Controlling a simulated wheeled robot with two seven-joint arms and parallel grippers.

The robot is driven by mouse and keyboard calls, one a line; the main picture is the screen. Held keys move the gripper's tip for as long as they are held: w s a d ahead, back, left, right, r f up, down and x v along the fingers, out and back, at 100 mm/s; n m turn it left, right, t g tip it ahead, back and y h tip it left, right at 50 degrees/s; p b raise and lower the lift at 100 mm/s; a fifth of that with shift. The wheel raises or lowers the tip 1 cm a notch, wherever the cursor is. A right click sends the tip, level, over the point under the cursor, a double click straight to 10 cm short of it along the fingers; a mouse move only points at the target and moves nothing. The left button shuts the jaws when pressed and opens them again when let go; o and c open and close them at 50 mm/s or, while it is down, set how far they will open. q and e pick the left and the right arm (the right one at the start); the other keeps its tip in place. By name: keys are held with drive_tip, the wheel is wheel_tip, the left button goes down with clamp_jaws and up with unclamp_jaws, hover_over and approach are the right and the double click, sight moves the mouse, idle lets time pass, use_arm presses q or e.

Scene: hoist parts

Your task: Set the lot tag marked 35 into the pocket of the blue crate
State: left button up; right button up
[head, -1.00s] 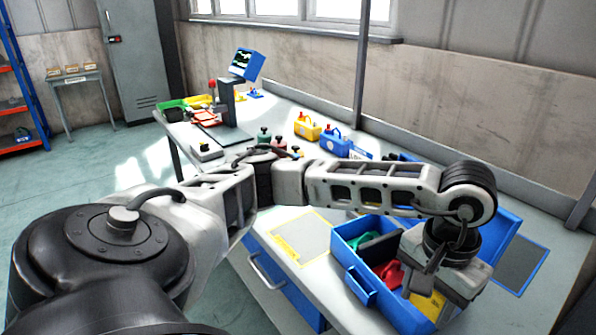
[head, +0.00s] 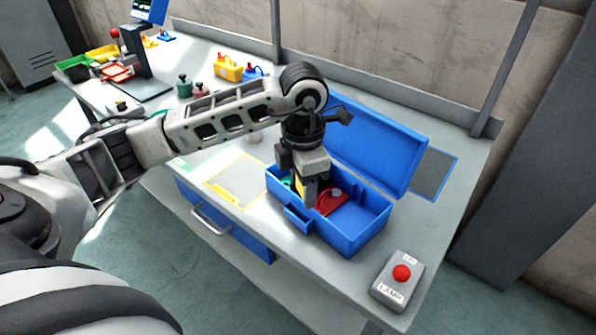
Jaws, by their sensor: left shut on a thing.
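The blue crate (head: 356,237) stands on the bench with its lid open behind it. A small blue pocket (head: 298,219) sticks out from its front wall. My left gripper (head: 309,200) points down over the left part of the crate and is shut on a yellow piece (head: 299,187), mostly hidden by the fingers. No number can be read on it. A red part (head: 332,201) lies in the crate, right of the gripper, and a bit of a green part (head: 287,183) shows at the left. My right gripper is out of view.
A grey box with a red button (head: 401,274), labelled LAMP, stands at the bench's front right. A yellow-outlined area (head: 233,182) left of the crate is clear. Yellow (head: 228,68) and blue containers, small bottles and coloured trays stand farther back.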

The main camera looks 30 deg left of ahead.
use_arm(q)
drive_tip(key=n, duration=0.1)
drive_tip(key=a+n, duration=0.1)
drive_tip(key=n, duration=0.1)
drive_tip(key=shift+r, duration=0.1)
wheel_tip(320, 180, down, 3)
drive_tip(key=shift+w+r+n+b, duration=0.1)
drive_tip(key=shift+r+n+b, duration=0.1)
drive_tip(key=shift+n+b, duration=0.5)
drive_tip(key=shift+f+b, duration=0.45)
drive_tip(key=shift+f, duration=0.25)
drive_tip(key=shift+a, duration=0.1)
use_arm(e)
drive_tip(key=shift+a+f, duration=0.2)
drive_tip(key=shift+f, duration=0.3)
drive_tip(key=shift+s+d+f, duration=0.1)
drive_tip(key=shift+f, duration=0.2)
use_arm(q)
drive_tip(key=shift+f, duration=0.15)
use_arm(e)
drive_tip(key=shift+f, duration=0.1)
